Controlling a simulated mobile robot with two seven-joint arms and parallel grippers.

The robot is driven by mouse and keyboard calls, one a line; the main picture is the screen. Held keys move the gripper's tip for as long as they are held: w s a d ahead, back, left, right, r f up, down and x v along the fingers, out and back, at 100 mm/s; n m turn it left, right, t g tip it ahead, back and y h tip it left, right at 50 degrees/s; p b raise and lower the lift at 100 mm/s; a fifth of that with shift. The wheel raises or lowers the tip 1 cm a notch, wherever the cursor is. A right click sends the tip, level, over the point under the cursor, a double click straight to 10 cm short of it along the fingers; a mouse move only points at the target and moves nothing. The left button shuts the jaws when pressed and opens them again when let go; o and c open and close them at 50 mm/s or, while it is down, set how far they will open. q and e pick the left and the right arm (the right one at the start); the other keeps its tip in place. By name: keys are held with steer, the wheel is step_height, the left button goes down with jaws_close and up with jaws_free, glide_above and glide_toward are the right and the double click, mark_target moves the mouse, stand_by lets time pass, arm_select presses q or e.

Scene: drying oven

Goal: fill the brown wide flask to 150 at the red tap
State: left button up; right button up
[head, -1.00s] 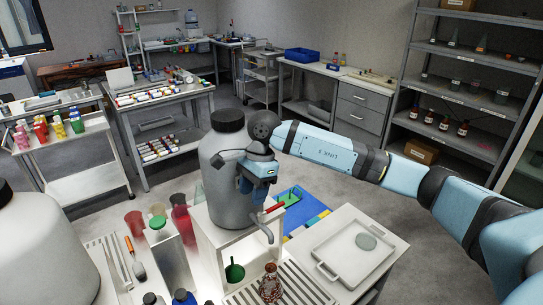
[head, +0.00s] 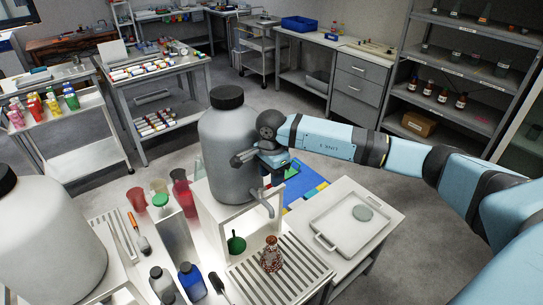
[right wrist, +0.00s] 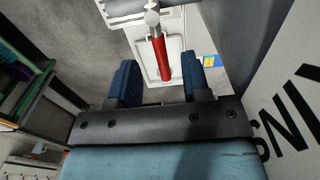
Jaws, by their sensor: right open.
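The brown flask (head: 271,255) stands upright on a slotted drip tray (head: 297,268), near the metal tap spout (head: 264,203) of the large grey tank (head: 228,145). Its fill level cannot be read. My right gripper (head: 270,170) is beside the tank, above the spout. In the right wrist view its two blue fingers are open (right wrist: 160,82), with the red tap lever (right wrist: 162,58) showing between and beyond them; contact cannot be told. In the head view the gripper hides the lever. My left gripper is not in view.
A green funnel (head: 236,243) is left of the flask. A white tray (head: 350,225) with a round dish lies to the right. A second large tank (head: 45,240) fills the left front.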

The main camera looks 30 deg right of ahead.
steer(key=shift+f, duration=1.25)
jaws_close()
steer(key=shift+s+m, duration=0.3)
steer(key=shift+m, duration=0.55)
steer(key=shift+s+m, duration=0.25)
steer(key=shift+m, duration=0.6)
stand_by(4.7)
